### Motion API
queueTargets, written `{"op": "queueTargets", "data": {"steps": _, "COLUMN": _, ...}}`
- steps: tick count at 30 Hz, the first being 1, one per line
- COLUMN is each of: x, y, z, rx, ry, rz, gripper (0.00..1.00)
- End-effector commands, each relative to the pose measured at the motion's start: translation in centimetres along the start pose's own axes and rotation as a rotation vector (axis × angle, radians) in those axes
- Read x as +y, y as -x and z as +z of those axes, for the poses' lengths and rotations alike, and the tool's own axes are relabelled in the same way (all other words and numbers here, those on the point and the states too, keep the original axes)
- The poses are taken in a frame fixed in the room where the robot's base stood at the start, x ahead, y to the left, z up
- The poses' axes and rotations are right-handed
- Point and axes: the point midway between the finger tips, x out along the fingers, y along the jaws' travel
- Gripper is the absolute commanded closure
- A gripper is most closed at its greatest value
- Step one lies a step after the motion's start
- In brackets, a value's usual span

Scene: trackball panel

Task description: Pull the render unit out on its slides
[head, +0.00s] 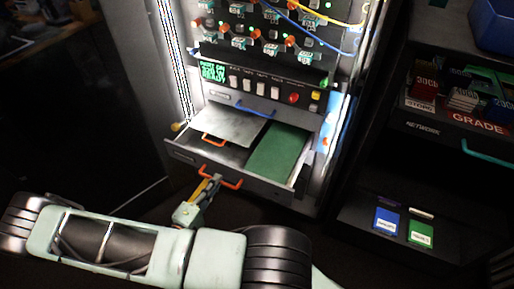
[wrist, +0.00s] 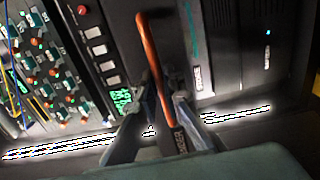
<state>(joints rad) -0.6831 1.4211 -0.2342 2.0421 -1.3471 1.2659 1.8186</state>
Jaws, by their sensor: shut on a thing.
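The render unit appears to be the dark drawer-like unit (head: 235,180) low in the rack in the head view; its label is too small to read. It stands partly out, its open top showing. An orange bar handle (head: 219,178) is on its front. My gripper (head: 213,183) is at this handle, reaching up from below. In the wrist view the orange handle (wrist: 151,60) runs between the two fingers of my gripper (wrist: 160,120), which is shut on it. The finger contact is partly hidden.
A grey plate (head: 230,127) and a green board (head: 279,151) lie in the unit. Above are a blue handle (head: 255,111), a button panel (head: 262,92) and cabled modules (head: 255,37). A dark cabinet (head: 420,165) stands close on the right. The floor in front looks clear.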

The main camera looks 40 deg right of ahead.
Motion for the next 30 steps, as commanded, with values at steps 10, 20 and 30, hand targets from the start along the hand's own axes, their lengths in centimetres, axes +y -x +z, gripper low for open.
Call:
{"op": "queueTargets", "data": {"steps": 10, "x": -0.1, "y": 1.1, "z": -0.1, "rx": 0.002, "ry": 0.0, "rz": -0.001, "gripper": 1.0}}
{"op": "queueTargets", "data": {"steps": 20, "x": -0.1, "y": 3.1, "z": -0.1, "rx": 0.002, "ry": -0.001, "rz": -0.002, "gripper": 1.0}}
{"op": "queueTargets", "data": {"steps": 30, "x": -0.1, "y": 5.1, "z": -0.1, "rx": 0.002, "ry": -0.001, "rz": -0.001, "gripper": 1.0}}
